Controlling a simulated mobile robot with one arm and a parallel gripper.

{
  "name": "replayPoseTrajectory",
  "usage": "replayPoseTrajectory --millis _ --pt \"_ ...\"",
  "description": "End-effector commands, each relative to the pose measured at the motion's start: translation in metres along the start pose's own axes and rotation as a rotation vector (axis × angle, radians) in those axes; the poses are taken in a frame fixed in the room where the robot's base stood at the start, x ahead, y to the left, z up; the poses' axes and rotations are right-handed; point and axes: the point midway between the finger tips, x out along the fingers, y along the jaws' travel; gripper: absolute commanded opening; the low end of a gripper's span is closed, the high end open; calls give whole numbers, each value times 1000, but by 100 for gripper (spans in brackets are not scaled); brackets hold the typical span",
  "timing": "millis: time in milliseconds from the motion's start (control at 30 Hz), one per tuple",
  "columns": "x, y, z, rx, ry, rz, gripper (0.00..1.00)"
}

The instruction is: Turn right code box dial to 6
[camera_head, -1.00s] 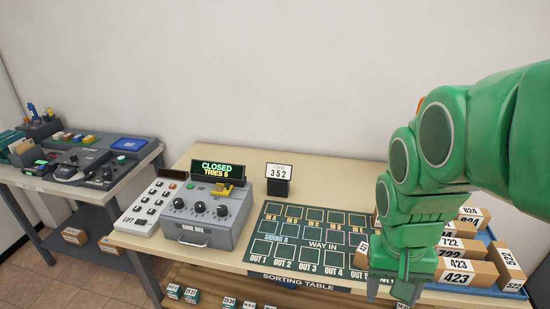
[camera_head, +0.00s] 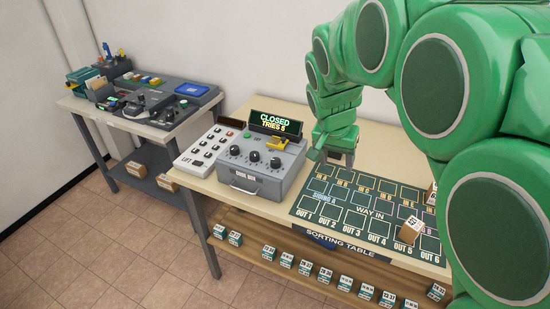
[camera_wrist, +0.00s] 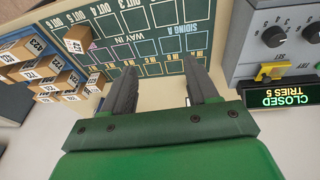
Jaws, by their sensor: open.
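The grey code box (camera_head: 262,178) stands on the sorting table in the head view, with a row of three black dials on its sloped top. The right dial (camera_head: 275,163) sits at the right end of the row; its number setting is too small to read. The box's display (camera_head: 272,121) reads CLOSED, TRIES 5. My gripper (camera_head: 331,157) is open and empty just right of the box, above the table. In the wrist view my gripper (camera_wrist: 160,82) points over the mat, and part of the box (camera_wrist: 250,50) shows at the right, with two dials visible.
A yellow lever (camera_head: 278,144) sits behind the right dial. The sorting mat (camera_head: 345,222) lies to the right, with a parcel (camera_head: 410,229) on it. More parcels (camera_wrist: 50,70) show in the wrist view. A side desk (camera_head: 140,125) stands left.

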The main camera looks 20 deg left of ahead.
Motion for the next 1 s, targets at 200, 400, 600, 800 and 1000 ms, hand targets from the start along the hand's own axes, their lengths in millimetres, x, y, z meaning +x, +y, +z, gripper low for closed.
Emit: replayPoseTrajectory --millis 200,400,600,800,1000 --pt "12 -83 -16 -7 63 -35 59" --pt "21 -152 -18 -7 110 -73 59" --pt "23 -191 -18 -4 139 -101 59" --pt "31 -198 -18 -2 143 -106 59" --pt "57 -200 -20 -4 140 -102 59"
